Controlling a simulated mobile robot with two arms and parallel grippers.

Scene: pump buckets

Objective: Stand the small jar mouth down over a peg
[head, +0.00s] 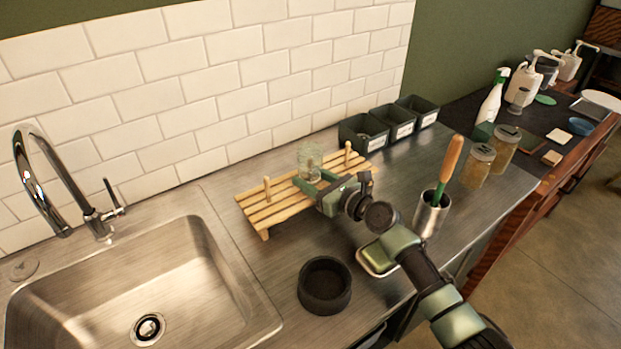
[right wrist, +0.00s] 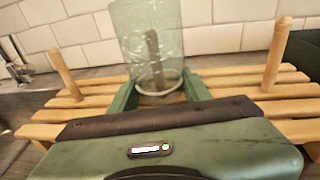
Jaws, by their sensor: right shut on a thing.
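The small clear glass jar (head: 310,158) is upright at the middle of the slatted wooden rack (head: 252,207). It also shows in the right wrist view (right wrist: 135,30). My right gripper (head: 316,180) is shut on the jar low down, with a finger on each side. A brown peg (right wrist: 153,55) shows through the glass; it looks to be inside the jar, but I cannot tell how deep. Bare pegs stand to the left (head: 267,188) and right (head: 348,152) of the jar. Whether the jar's rim touches the slats is unclear. My left gripper is out of view.
A sink (head: 150,270) with a tap lies to the left. A black round tub (head: 325,284) stands in front of the rack, and dark bins (head: 365,132) stand behind it on the right. A metal cup with a brush (head: 431,215) and lidded jars (head: 477,165) stand farther right.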

